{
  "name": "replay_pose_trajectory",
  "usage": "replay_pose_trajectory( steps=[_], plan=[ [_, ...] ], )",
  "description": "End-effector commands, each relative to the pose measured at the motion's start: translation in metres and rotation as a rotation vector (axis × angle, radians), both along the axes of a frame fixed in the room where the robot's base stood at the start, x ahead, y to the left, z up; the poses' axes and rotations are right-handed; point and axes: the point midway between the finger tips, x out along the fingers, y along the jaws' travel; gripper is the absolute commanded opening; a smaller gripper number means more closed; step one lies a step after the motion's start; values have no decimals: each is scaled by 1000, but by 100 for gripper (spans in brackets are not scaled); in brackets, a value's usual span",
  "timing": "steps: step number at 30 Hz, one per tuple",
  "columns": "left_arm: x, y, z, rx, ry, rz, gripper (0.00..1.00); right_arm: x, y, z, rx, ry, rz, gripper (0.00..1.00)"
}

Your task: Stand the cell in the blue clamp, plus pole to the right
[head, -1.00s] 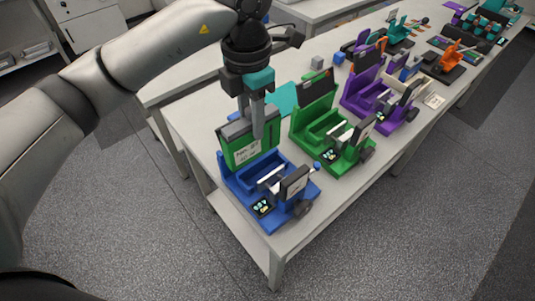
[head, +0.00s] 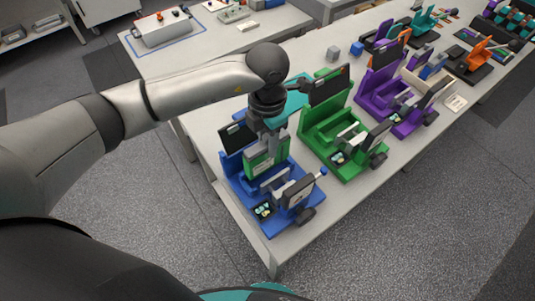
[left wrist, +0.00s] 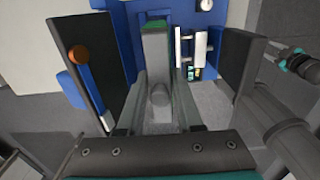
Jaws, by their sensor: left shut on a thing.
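The blue clamp (head: 235,181) stands on the near corner of the table, with a dark upright panel on its left. The cell (head: 262,157), a flat green block with a grey top, is upright over the clamp's bed. My left gripper (head: 266,125) is shut on the cell's top from above. In the left wrist view the cell (left wrist: 155,42) shows between the two fingers, with the blue clamp (left wrist: 213,14) around it. I cannot tell whether the cell touches the bed. Its pole marks are unreadable.
A green clamp (head: 347,171) stands close to the right of the blue one, and a purple clamp (head: 364,96) beyond it. A teal mat (head: 290,96) lies behind. Small grey (head: 333,53) and blue (head: 356,48) blocks sit farther back.

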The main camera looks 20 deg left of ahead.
Motion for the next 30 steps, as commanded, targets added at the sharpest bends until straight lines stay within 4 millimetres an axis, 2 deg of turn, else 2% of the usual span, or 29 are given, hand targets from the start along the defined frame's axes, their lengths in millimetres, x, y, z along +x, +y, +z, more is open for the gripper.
replay_pose_trajectory(
  steps=[3,8,15,29,30],
  plan=[
    [1,0,-13,-1,-2,0,0,6,0,1,0,-10,1,50],
    [1,0,-24,0,-2,0,0,6,-1,2,-1,-10,2,50],
    [1,-1,-56,-2,-2,1,0,6,-2,2,-1,-10,2,50],
    [1,0,-65,-1,-4,-1,0,5,-2,-2,-2,-9,2,50],
    [0,0,-65,1,-1,-1,39,4,-2,-1,-2,-9,2,50]
  ],
)
